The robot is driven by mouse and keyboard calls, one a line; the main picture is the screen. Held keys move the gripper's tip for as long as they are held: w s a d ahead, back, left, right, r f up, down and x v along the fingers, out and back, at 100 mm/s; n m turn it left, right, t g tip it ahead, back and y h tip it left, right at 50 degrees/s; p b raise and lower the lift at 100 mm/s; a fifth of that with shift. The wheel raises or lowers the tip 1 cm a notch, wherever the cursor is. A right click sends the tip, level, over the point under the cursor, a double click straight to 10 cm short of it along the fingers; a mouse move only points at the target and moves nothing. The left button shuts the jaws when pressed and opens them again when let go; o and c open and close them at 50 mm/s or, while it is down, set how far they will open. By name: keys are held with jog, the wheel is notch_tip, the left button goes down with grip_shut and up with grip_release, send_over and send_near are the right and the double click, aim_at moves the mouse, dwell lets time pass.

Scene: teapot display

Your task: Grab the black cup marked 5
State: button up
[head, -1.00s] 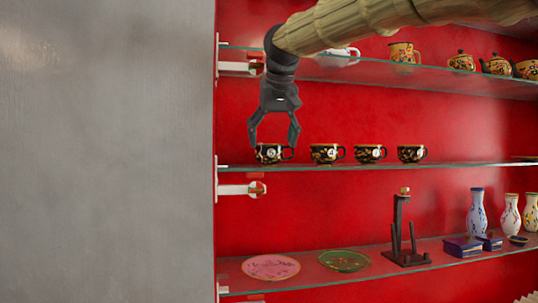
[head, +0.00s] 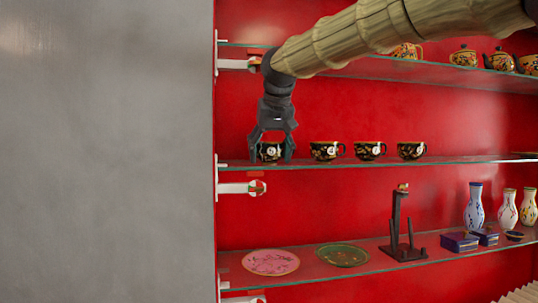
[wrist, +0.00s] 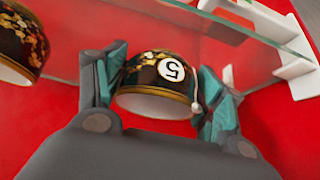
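The black cup marked 5 (head: 270,153) stands on the middle glass shelf, leftmost in a row of similar dark cups. In the wrist view the cup (wrist: 160,78) appears upside down, with its white number disc facing the camera. My gripper (head: 271,155) points down over it, with one finger on each side. In the wrist view my gripper (wrist: 163,88) is spread around the cup, the left finger very near its wall and the right finger beside the handle. Firm contact cannot be made out. The cup still rests at shelf height.
Another dark cup (head: 325,151) stands just right of my gripper, with more cups beyond it. The glass shelf (head: 470,160) is clear farther right. The upper shelf (head: 430,74) holds teapots close to my arm. A grey wall (head: 105,150) is at left.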

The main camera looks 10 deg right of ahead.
aim_at(271, 159)
jog(key=shift+r, duration=0.1)
dwell(0.3)
jog(key=shift+w+r+b, duration=0.1)
jog(key=shift+r+b, duration=0.3)
jog(key=shift+b, duration=0.2)
jog(key=shift+s+r, duration=0.15)
jog(key=shift+s, duration=0.05)
jog(key=shift+s+a+b, duration=0.1)
jog(key=shift+s+b, duration=1.15)
jog(key=shift+s, duration=0.7)
jog(key=shift+s+f+b, duration=0.25)
jog(key=shift+s+b, duration=0.1)
jog(key=shift+b, duration=0.2)
jog(key=shift+s+r+b, duration=0.15)
jog(key=shift+s+b, duration=1.6)
jog(key=shift+s, duration=1.55)
jog(key=shift+s+r+b, duration=0.15)
jog(key=shift+s+b, duration=1.55)
jog(key=shift+s, duration=1.55)
